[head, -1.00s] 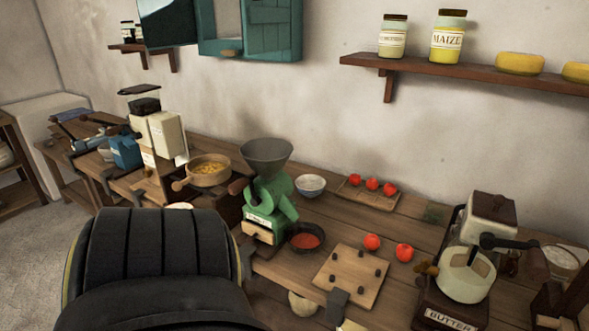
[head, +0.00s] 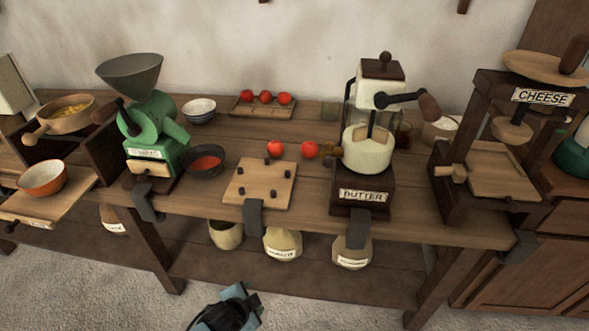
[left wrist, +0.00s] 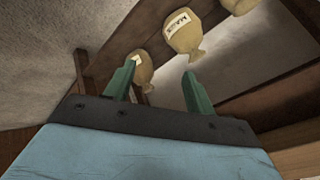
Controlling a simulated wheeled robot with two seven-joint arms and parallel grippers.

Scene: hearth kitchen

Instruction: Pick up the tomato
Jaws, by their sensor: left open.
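Two red tomatoes lie loose on the wooden bench in the head view, one on the left (head: 275,147) and one on the right (head: 309,149). Three more tomatoes (head: 265,96) sit in a row on a wooden tray (head: 277,112) at the back by the wall. My left gripper (head: 238,293) is low in front of the bench, below its top and well away from the tomatoes. In the left wrist view its two green fingers (left wrist: 160,70) are apart with nothing between them. No tomato shows in that view. My right gripper is not in view.
A pegged board (head: 260,185) lies in front of the loose tomatoes. The butter churn (head: 366,150) stands right, a green mill (head: 150,130) and dark bowl (head: 206,162) left. The bench's front edge lies above my gripper.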

